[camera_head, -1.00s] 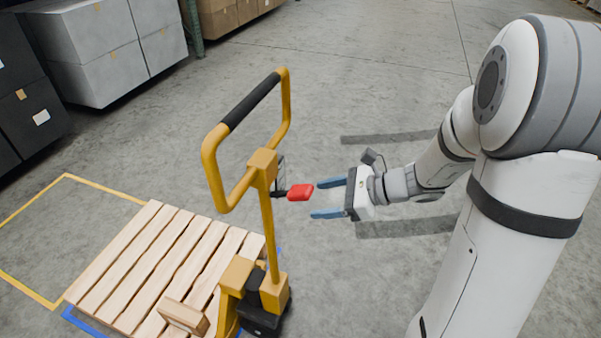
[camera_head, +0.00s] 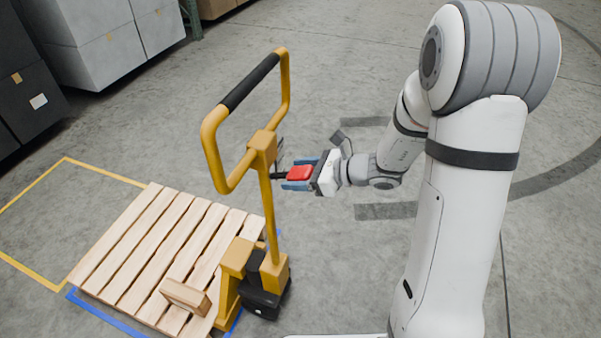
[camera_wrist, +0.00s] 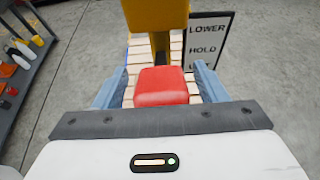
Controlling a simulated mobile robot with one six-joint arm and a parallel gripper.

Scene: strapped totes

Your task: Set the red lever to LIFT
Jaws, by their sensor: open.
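The red lever (camera_head: 299,173) sticks out to the right from the yellow column of the pallet jack (camera_head: 267,215). It also shows in the wrist view (camera_wrist: 162,87), centred between the blue fingers. My gripper (camera_head: 297,177) is open, with one finger on each side of the red knob; I cannot tell whether either finger touches it. In the wrist view a label plate (camera_wrist: 207,45) stands behind and to the right, reading LOWER and HOLD, with a third line mostly hidden by my right finger.
The jack's looped handle with its black grip (camera_head: 250,80) rises above the lever. A wooden pallet (camera_head: 135,250) lies at the left on the floor. Grey boxes (camera_head: 95,45) stand at the back left. In the wrist view, a shelf (camera_wrist: 25,75) with small items stands left.

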